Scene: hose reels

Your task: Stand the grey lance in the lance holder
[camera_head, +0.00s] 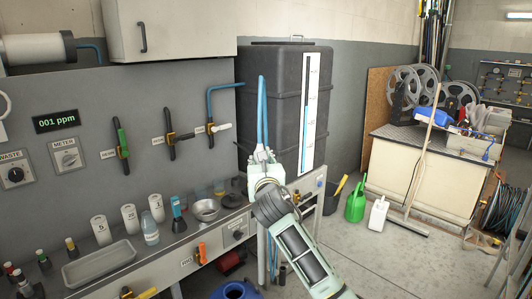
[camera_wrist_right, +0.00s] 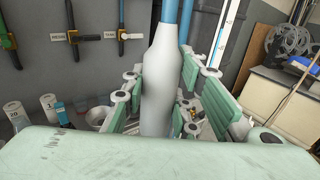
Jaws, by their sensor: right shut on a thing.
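My right gripper (camera_head: 262,160) is raised in front of the dark tank, right of the bench. In the wrist view its green-padded fingers are shut around a pale grey, bottle-shaped body, which looks like the grey lance (camera_wrist_right: 160,85). The lance stands roughly upright in the grip, its narrow neck up. Blue tubing (camera_head: 262,105) rises just above the gripper. The fingers and wrist hide the lance's lower end. I cannot make out the lance holder for certain. My left gripper is not in view.
The bench (camera_head: 160,262) at left carries a tray (camera_head: 100,262), a metal bowl (camera_head: 205,209) and several bottles. The dark tank (camera_head: 268,95) stands behind my gripper. A green can (camera_head: 356,203) and white jug (camera_head: 377,215) stand on the floor, which is open at centre right.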

